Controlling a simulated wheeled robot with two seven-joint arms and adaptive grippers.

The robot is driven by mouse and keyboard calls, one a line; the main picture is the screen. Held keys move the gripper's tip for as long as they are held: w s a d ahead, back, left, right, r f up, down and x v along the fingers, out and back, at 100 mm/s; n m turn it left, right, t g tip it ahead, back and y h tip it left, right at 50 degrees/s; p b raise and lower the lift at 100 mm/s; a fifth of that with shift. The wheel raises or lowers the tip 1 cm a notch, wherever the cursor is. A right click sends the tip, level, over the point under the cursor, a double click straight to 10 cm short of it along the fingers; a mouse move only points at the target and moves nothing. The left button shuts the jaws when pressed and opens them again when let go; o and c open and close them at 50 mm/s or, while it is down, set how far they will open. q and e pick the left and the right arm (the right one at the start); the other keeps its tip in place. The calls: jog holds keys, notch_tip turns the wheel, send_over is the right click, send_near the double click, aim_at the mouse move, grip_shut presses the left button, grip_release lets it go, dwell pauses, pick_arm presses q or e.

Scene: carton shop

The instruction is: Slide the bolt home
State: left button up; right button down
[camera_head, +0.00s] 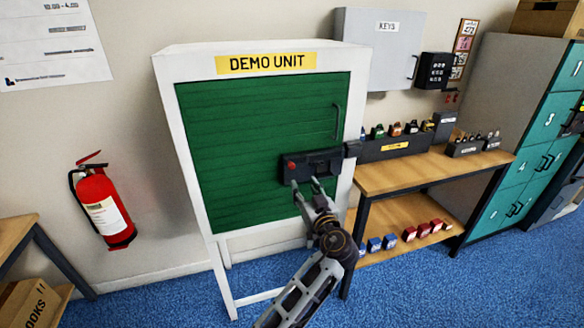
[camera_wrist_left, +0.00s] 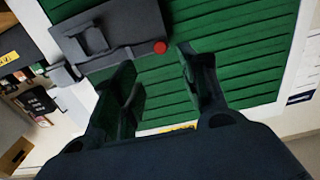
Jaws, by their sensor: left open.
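The demo unit is a white frame (camera_head: 193,140) with a green slatted door (camera_head: 235,140). A dark bolt (camera_head: 322,160) is mounted on the door's lower right part, with a red round end (camera_head: 291,165) at its left. A dark keeper (camera_head: 352,148) sits on the white frame to its right. In the wrist view the bolt's dark plate (camera_wrist_left: 125,28) and raised block (camera_wrist_left: 93,40) show, with the red end (camera_wrist_left: 160,47) beyond and between my fingertips. My left gripper (camera_head: 306,184) is open and empty, just in front of and below the bolt. It also shows in the wrist view (camera_wrist_left: 158,62).
A wooden bench (camera_head: 430,170) with small bins stands to the right of the unit. Its lower shelf holds blue and red items. Teal lockers (camera_head: 535,135) stand farther right. A fire extinguisher (camera_head: 103,207) hangs at left. Blue carpet (camera_head: 160,305) is clear in front.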

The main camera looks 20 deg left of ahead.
aim_at(292, 168)
pick_arm(q)
jog(key=p+x, duration=0.2)
jog(key=x, duration=1)
jog(key=shift+p, duration=0.4)
jog(key=shift+w+a, duration=0.35)
jog(key=shift+w, duration=0.1)
jog(key=shift+w+a, duration=0.1)
jog(key=shift+w, duration=0.05)
pick_arm(e)
jog(key=shift+s+a+r, duration=0.2)
jog(key=shift+a+r, duration=0.35)
jog(key=shift+r, duration=0.2)
jog(key=shift+s+a+r, duration=0.15)
jog(key=shift+a+r, duration=0.35)
jog(key=shift+r, duration=0.25)
pick_arm(q)
jog(key=c, duration=1)
grip_shut()
pick_arm(e)
jog(key=shift+a, duration=0.1)
jog(key=shift+a, duration=0.1)
